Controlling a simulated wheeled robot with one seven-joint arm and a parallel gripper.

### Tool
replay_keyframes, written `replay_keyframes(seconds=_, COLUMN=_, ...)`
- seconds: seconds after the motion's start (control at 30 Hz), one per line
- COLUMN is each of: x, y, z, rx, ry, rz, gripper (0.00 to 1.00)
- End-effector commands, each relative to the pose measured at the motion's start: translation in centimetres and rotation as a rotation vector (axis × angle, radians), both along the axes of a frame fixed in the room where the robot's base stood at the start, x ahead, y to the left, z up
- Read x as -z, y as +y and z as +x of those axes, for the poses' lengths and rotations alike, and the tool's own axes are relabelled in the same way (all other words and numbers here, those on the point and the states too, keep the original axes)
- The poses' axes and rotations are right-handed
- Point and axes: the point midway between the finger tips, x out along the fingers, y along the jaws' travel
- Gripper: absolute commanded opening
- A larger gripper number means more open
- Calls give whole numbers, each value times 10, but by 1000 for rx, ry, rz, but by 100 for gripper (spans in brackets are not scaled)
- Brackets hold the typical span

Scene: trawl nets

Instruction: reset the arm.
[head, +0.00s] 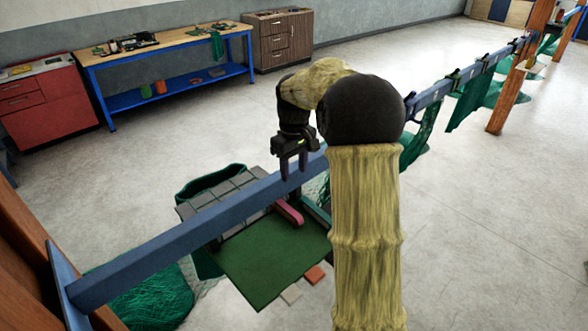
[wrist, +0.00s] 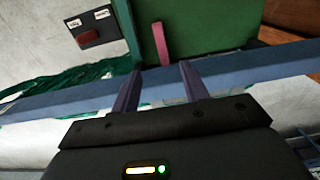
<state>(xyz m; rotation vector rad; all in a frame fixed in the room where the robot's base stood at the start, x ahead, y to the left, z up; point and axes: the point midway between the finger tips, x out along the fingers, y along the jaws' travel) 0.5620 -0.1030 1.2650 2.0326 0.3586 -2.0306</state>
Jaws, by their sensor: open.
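My gripper (head: 294,166) is open, with its two purple fingers pointing down near the blue beam (head: 190,228) in the head view. In the wrist view the fingers of my gripper (wrist: 162,82) are apart, with nothing between them that I can see held. My arm, in a yellowish sleeve, rises in front of the head camera and bends over to the gripper. It hides part of the beam and the floor behind it.
A green board (head: 265,262) with a pink bar (head: 289,212) lies below the beam; the bar also shows in the wrist view (wrist: 161,43). Green nets (head: 150,298) hang along the beam. A wooden post (head: 508,98) stands right. A workbench (head: 160,48) is far off; open floor lies between.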

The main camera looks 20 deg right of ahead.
Motion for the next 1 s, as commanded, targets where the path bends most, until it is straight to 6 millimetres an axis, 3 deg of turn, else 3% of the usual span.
replay_keyframes(seconds=0.6, x=2, y=7, z=-6, rx=7, ry=-6, rz=-3, gripper=45)
replay_keyframes(seconds=0.77, x=13, y=28, z=-28, rx=43, ry=-34, rz=-11, gripper=45)
replay_keyframes(seconds=1.0, x=38, y=65, z=-86, rx=137, ry=-102, rz=-13, gripper=45)
